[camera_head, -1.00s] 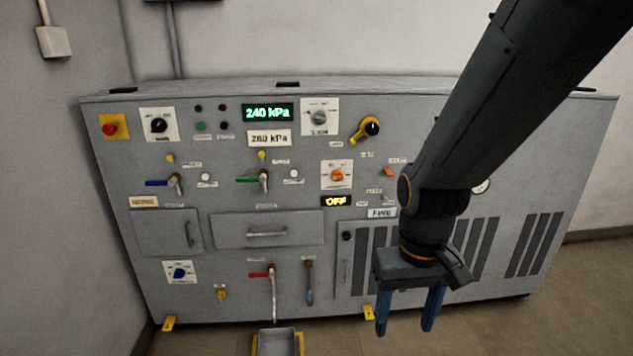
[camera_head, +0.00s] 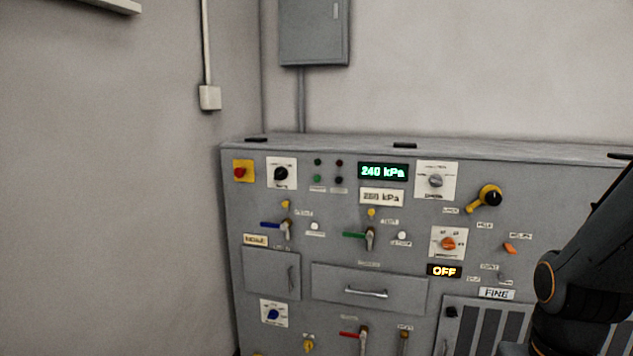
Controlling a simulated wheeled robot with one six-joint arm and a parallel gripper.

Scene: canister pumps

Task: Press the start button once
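The grey control cabinet (camera_head: 335,335) stands against the wall and carries many controls. A small cluster sits at its upper left: a green round piece (camera_head: 318,181) and a dark one (camera_head: 339,180) below, with a green one (camera_head: 318,162) and a dark red one (camera_head: 339,163) above. Tiny labels sit under the lower pair, too small to read, so I cannot tell which is the start button. White round buttons (camera_head: 314,226) and (camera_head: 402,236) sit lower down. My arm shows at the lower right; my gripper is below the frame and hidden.
A red knob on a yellow plate (camera_head: 240,171) is at the upper left corner. The green display (camera_head: 382,171) reads 240 kPa; an amber display (camera_head: 444,271) reads OFF. Levers (camera_head: 370,239) and a yellow-handled crank (camera_head: 486,198) stick out. A wall box (camera_head: 313,30) hangs above.

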